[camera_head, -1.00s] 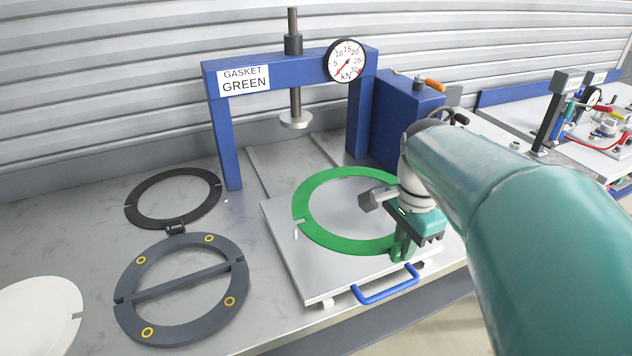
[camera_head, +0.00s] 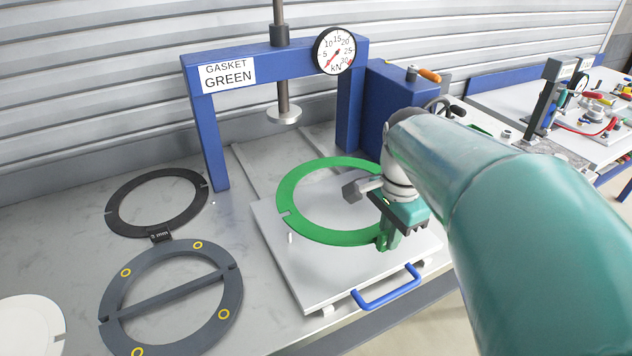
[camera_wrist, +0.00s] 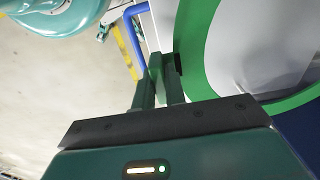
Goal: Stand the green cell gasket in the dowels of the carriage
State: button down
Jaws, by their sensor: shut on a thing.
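The green cell gasket (camera_head: 330,236) is a flat ring with a notch at its left. My gripper (camera_head: 386,238) is shut on the ring's front right edge and holds it roughly level above the carriage (camera_head: 325,277), a grey metal plate with a blue handle (camera_head: 386,288). One small pale dowel (camera_head: 290,238) stands on the plate near the notch, apart from the ring. Other dowels are hidden or too small to tell. In the wrist view the fingers (camera_wrist: 162,75) pinch the rim of the gasket (camera_wrist: 195,55).
A blue press frame (camera_head: 215,150) labelled GASKET GREEN stands behind the carriage, with a ram (camera_head: 284,115) and a dial gauge (camera_head: 334,50). A black ring (camera_head: 125,210) and a dark grey ring with a crossbar (camera_head: 225,318) lie left. A white disc (camera_head: 25,325) is partly visible.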

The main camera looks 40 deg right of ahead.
jog(key=shift+s+f, duration=0.15)
jog(key=shift+f, duration=4.15)
dwell(1.0)
jog(key=c, duration=1.4)
grip_release()
jog(key=shift+o, duration=0.2)
notch_tip(320, 180, up, 14)
jog(key=shift+f, duration=0.1)
